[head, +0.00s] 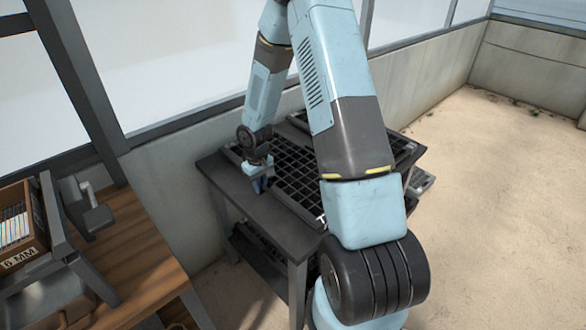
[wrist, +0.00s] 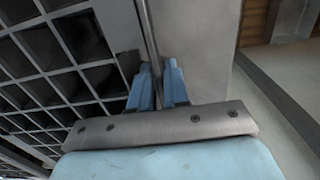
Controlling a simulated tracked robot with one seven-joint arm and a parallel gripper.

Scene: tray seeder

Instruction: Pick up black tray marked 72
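A black tray (head: 285,188) with a grid of square cells lies on a dark table, partly hidden behind my arm. A small white mark shows near its front right corner, but I cannot read a number. My gripper (head: 260,185) points down at the tray's left edge. In the wrist view the tray's cells (wrist: 70,52) fill the left side. The two blue fingers of my gripper (wrist: 158,68) stand close together, one on each side of the tray's thin rim, and look shut on it. The fingertips are partly hidden.
The dark table (head: 232,183) has a bare strip left of the tray. Another black tray (head: 300,118) shows behind. A wooden bench (head: 130,255) at left carries a box (head: 22,232) labelled "6 MM". Sandy floor (head: 500,170) is open at right.

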